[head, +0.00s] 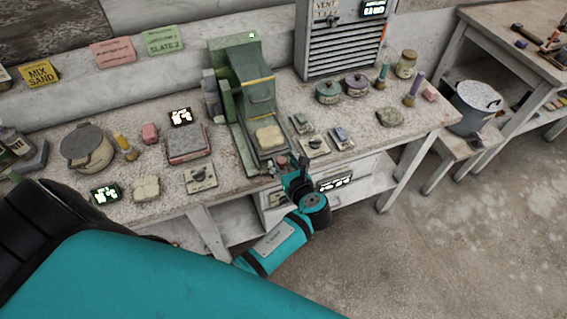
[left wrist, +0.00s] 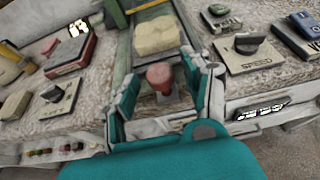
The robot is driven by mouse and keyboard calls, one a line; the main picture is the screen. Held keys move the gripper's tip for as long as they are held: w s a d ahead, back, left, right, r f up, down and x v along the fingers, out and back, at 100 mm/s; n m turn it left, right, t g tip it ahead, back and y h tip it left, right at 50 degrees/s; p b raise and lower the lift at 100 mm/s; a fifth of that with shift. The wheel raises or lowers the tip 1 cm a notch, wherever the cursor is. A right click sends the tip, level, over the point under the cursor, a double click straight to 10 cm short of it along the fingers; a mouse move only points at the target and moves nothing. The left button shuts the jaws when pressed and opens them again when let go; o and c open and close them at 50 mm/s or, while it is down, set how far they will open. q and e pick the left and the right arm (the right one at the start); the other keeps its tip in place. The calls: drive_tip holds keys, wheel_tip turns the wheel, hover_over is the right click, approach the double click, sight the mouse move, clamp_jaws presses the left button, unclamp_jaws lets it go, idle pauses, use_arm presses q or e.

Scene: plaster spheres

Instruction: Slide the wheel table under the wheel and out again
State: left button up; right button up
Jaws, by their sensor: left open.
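The green machine (head: 253,77) stands at the middle of the bench, its hood presumably over the wheel, which I cannot see. The wheel table (head: 248,146) is the low green slide in front of it, with a beige slab (head: 270,138) lying on it. The slab also shows in the left wrist view (left wrist: 157,35). A reddish knob (left wrist: 160,76) stands at the front end of the slide. My left gripper (head: 293,168) is open at that end; in the left wrist view its fingers (left wrist: 161,92) stand on either side of the knob. Contact is unclear. My right gripper is out of view.
Right of the slide are the SPEED dial plate (head: 316,146) and small switch boxes (head: 341,138). Left of it are another dial plate (head: 200,178) and a reddish box (head: 187,144). A louvred vent cabinet (head: 345,40) stands behind. Open floor lies in front.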

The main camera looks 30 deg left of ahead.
use_arm(q)
drive_tip(key=v, duration=0.7)
drive_tip(key=shift+s+d, duration=0.25)
drive_tip(key=s+d+f+n+g+h+b, duration=0.15)
drive_tip(key=s+f, duration=0.25)
drive_tip(key=f, duration=0.6)
drive_tip(key=s+f+n+g+h, duration=0.1)
drive_tip(key=s+f+n+h, duration=0.25)
drive_tip(key=f, duration=0.75)
drive_tip(key=s+d+f+n+g+h+b, duration=0.15)
drive_tip(key=s+f, duration=0.35)
drive_tip(key=f, duration=0.5)
drive_tip(key=s+a+f+n+g+h, duration=0.1)
drive_tip(key=s+a+f+n, duration=0.1)
drive_tip(key=s+f+n, duration=0.3)
drive_tip(key=s+a+f+n+g+h+b, duration=0.1)
drive_tip(key=s+f+n, duration=0.4)
drive_tip(key=s, duration=0.6)
drive_tip(key=s+a+f+n+g+h, duration=0.1)
drive_tip(key=s+a+f+n, duration=0.2)
drive_tip(key=s+f+n, duration=0.3)
drive_tip(key=s+n, duration=0.1)
drive_tip(key=s, duration=0.2)
drive_tip(key=shift+a+g+h+b, duration=0.3)
drive_tip(key=shift+a+h+b, duration=0.05)
drive_tip(key=shift+b, duration=0.05)
